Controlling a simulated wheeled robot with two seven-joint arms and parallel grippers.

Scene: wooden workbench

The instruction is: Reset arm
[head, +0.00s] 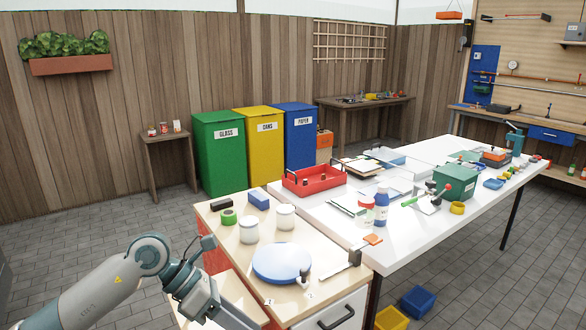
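My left arm comes in from the lower left. Its gripper (236,318) is at the bottom edge, in front of the wooden workbench (222,252). The fingertips are cut off or hidden, so I cannot tell whether it is open or shut, and no held object shows. My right arm and gripper are not in view.
A long white table (420,237) adjoins the workbench, with a red tray (314,180), bottles (381,207) and a green box (455,182). Yellow (391,318) and blue (417,301) bins lie on the floor below. Green, yellow and blue recycling bins (266,147) stand behind. Paved floor at left is clear.

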